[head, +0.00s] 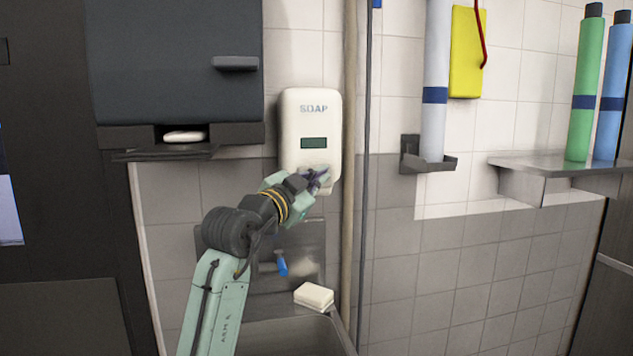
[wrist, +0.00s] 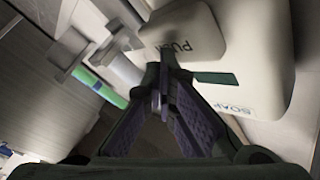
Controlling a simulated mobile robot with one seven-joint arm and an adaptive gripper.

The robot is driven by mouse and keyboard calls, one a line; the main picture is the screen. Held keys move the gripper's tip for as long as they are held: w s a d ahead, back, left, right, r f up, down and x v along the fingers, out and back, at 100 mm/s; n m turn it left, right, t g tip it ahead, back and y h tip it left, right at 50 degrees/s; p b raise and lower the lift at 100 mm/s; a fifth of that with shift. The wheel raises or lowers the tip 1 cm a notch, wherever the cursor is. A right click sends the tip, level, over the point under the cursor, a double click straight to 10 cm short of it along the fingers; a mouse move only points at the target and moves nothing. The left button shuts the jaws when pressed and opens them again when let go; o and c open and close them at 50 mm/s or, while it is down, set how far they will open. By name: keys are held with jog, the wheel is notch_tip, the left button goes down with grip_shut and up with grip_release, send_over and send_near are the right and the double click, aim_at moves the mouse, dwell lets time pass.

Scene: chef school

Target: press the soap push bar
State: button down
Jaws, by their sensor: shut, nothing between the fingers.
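The white soap dispenser (head: 312,122) hangs on the tiled wall in the head view, with a dark green window and the word SOAP. Its push bar (wrist: 186,32), marked PUSH, shows in the wrist view. My gripper (head: 322,174) is at the lower front of the dispenser and hides most of the bar in the head view. In the wrist view, my gripper (wrist: 160,82) is shut and empty, with its tips close to the bar's edge. I cannot tell whether they touch it.
Below is a sink (head: 280,337) with a white soap bar (head: 314,296) on its edge. A pipe (head: 349,220) runs beside the dispenser.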

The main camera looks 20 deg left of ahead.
jog(key=shift+s+d, duration=0.3)
jog(key=shift+s, duration=0.15)
jog(key=shift+s+d+b, duration=0.5)
jog(key=shift+s+d, duration=0.2)
jog(key=shift+s, duration=0.35)
jog(key=shift+s+d+b, duration=0.45)
jog(key=shift+s+d, duration=0.25)
jog(key=shift+s, duration=0.35)
